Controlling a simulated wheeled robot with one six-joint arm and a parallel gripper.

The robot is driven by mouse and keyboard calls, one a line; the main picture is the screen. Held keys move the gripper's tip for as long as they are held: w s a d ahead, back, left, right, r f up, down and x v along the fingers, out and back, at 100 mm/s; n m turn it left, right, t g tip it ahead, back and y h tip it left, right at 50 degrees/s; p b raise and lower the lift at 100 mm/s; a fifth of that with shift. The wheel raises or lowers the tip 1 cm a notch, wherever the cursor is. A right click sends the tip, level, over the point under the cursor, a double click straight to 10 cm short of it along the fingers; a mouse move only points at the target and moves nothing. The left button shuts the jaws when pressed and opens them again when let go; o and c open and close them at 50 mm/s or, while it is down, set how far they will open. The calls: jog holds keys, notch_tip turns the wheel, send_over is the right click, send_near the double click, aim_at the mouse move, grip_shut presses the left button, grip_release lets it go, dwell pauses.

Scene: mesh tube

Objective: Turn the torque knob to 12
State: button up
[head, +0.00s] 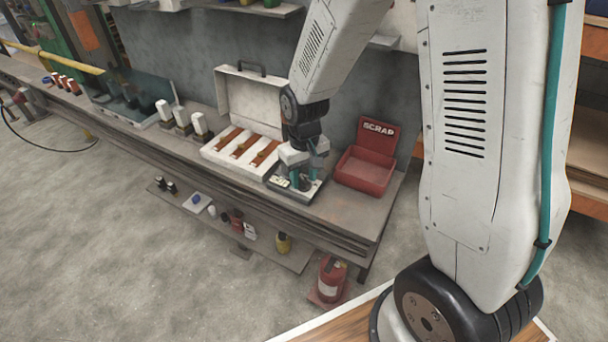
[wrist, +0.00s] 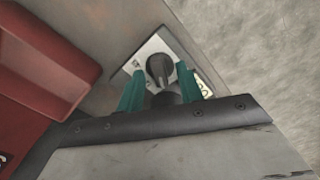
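The torque knob (wrist: 159,68) is a dark, rounded knob with a raised grip on a pale panel (wrist: 146,51) in the wrist view. In the head view the panel belongs to a small flat device (head: 285,185) on the bench, and my gripper hides most of the knob. My gripper (wrist: 160,80) has two teal fingers, one on each side of the knob, with a visible gap to it. The gripper also shows in the head view (head: 304,181), pointing down over the device. The dial numbers are too small or covered to read, so I cannot tell the setting.
A red SCRAP bin (head: 364,171) stands just right of the device, and its wall (wrist: 55,60) shows in the wrist view. An open white case (head: 218,152) with orange-brown inserts is at the left. The bench front edge (head: 335,240) is close.

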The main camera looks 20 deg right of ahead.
grip_shut()
jog(key=shift+m, duration=0.4)
jog(key=m, duration=0.3)
jog(key=shift+m, duration=1.9)
grip_release()
